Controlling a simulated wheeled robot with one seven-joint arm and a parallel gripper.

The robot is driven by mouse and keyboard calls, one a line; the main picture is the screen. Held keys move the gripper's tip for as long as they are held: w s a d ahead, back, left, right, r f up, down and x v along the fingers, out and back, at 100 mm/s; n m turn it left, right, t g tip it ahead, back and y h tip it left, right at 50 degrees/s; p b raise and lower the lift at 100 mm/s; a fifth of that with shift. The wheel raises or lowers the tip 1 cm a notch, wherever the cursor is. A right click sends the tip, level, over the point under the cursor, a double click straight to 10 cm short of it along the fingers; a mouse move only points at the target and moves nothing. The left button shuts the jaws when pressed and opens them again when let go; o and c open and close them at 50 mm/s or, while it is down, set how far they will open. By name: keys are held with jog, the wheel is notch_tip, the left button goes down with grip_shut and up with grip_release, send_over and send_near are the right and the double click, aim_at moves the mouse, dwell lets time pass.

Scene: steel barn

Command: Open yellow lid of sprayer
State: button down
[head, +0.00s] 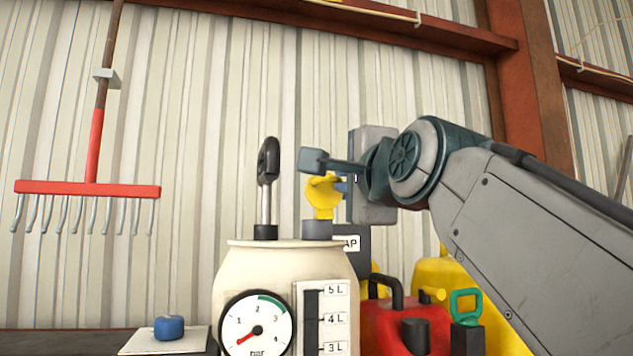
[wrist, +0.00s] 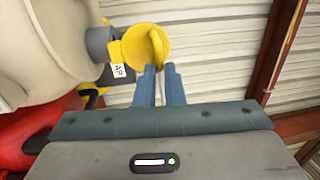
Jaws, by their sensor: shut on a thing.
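The cream sprayer tank (head: 250,262) stands upright at the bottom centre of the head view, with a grey neck (head: 317,229) on its top right. The yellow lid (head: 323,198) stands tilted up above this neck. In the wrist view, the lid (wrist: 133,44) shows its round face beside the grey neck (wrist: 97,42). My gripper (wrist: 159,68) is shut on the lid's raised tab, with a finger on each side. In the head view, my gripper comes from the right and partly covers the lid.
A black pump handle (head: 267,165) rises from the tank left of the lid. A red can (head: 385,325) and a yellow container (head: 445,280) stand to the right. A blue object (head: 169,327) lies at the lower left. A red rake (head: 90,188) hangs on the wall.

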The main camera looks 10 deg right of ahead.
jog(key=c, duration=1.5)
grip_release()
jog(key=shift+r, duration=0.1)
jog(key=shift+s+d+r+p, duration=0.8)
jog(key=shift+d+r+p, duration=0.2)
jog(key=shift+d+r, duration=0.8)
jog(key=shift+s+d+r+p, duration=0.75)
jog(key=shift+d+r+p, duration=0.3)
jog(key=shift+d+r, duration=0.75)
jog(key=shift+s+d+r+p, duration=0.8)
jog(key=shift+d+r+p, duration=0.2)
jog(key=shift+d+r, duration=0.75)
